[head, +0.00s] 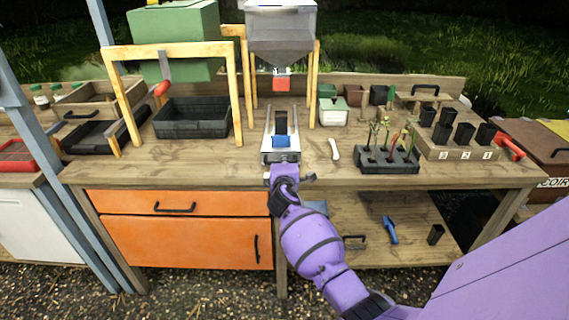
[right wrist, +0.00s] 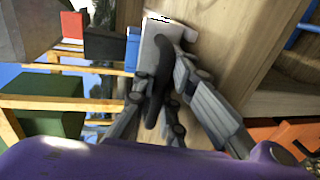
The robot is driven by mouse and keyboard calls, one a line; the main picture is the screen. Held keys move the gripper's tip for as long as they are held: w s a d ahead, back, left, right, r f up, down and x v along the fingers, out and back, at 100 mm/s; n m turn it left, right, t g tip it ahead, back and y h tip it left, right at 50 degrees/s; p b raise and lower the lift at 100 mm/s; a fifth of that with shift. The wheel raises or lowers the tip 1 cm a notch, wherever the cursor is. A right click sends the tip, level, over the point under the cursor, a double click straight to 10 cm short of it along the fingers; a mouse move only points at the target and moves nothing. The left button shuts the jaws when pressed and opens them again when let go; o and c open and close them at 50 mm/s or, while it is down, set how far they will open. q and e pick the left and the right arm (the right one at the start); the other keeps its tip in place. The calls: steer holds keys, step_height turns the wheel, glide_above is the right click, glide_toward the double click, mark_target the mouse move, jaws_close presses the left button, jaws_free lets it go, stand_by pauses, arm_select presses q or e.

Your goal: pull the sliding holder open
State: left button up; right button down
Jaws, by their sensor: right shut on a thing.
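The sliding holder (head: 267,144) is a pale metal tray on the bench, in front of the hopper. A black pot (head: 280,121) stands in it, with a blue part (head: 281,141) at its front. My right gripper (head: 282,170) is at the holder's front end. In the right wrist view my right gripper (right wrist: 157,102) is shut on the dark handle (right wrist: 160,65), which joins the holder's pale front (right wrist: 160,32). In the head view my gripper and wrist hide the handle. My left gripper is not in view.
A grey hopper (head: 281,30) with a red outlet (head: 281,84) hangs behind the holder. A white-handled tool (head: 334,149) and a seedling tray (head: 386,166) lie to the right. A black tray (head: 190,120) sits left. An orange drawer (head: 120,203) is below the bench top.

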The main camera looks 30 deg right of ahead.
steer(key=shift+r, duration=0.15)
steer(key=c, duration=2.1)
jaws_free()
steer(key=v, duration=1.2)
